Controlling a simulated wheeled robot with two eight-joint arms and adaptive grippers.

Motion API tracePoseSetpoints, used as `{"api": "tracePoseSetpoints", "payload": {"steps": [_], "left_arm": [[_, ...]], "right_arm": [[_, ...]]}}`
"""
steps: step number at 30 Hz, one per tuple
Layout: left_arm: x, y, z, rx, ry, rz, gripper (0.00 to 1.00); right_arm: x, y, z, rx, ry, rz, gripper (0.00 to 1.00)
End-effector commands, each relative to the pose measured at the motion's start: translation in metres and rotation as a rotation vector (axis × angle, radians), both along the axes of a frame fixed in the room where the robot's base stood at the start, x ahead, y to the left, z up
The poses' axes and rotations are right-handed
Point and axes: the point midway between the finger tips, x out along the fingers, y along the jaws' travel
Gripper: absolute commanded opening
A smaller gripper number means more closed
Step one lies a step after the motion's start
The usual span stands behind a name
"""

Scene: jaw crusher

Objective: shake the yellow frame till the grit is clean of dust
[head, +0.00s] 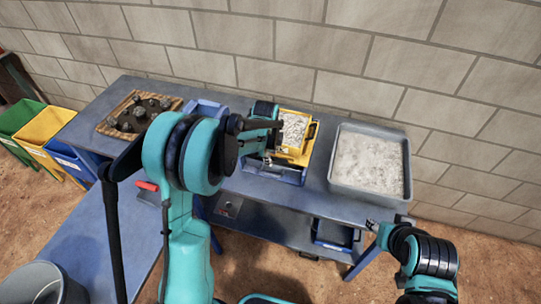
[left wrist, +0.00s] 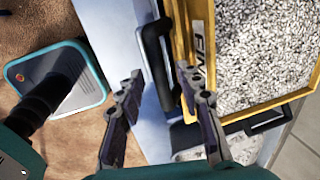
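The yellow frame (head: 308,146) stands on the blue-grey bench, above a blue tray (head: 277,172), and holds pale grit (head: 294,126). In the left wrist view the frame (left wrist: 181,42) has a label reading "FIN", partly hidden, and grey-white speckled grit (left wrist: 265,50) fills it. A black handle (left wrist: 153,62) sticks out from its near side. My left gripper (left wrist: 160,90) is open at this handle, with one finger on each side and a visible gap on the left. My right gripper (head: 372,226) is off the bench's front edge, away from the frame; its fingers are too small to judge.
A grey tray (head: 341,186) of pale material stands to the right. A wooden board (head: 108,124) with dark lumps lies at the left. Green (head: 17,117), yellow (head: 42,127) and blue (head: 66,157) bins stand beyond the left end. A block wall (head: 300,50) closes the back.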

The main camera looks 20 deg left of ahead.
Motion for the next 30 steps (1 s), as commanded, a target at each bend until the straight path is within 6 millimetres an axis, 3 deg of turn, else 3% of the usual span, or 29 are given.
{"api": "tracePoseSetpoints", "payload": {"steps": [4,8,15,22,29,30], "left_arm": [[0.000,0.000,0.001,0.000,0.000,0.000,0.33],[0.000,0.000,0.001,0.000,0.000,0.000,0.00],[-0.003,0.000,0.001,0.000,0.000,0.001,0.00],[-0.029,0.001,0.000,0.000,0.000,0.001,0.00],[-0.028,0.001,0.001,0.000,0.000,0.001,0.00],[-0.028,0.001,0.001,0.000,0.000,0.001,0.25]], "right_arm": [[0.000,0.000,0.000,0.000,0.000,0.000,0.40],[0.000,0.000,0.000,0.000,0.000,0.000,0.40],[0.000,0.000,0.000,0.000,0.000,0.000,0.40],[0.000,0.000,-0.004,0.000,0.000,0.000,0.40],[0.000,0.000,-0.003,0.000,0.000,0.000,0.40],[0.000,0.000,-0.003,0.000,0.000,0.000,0.40]]}}
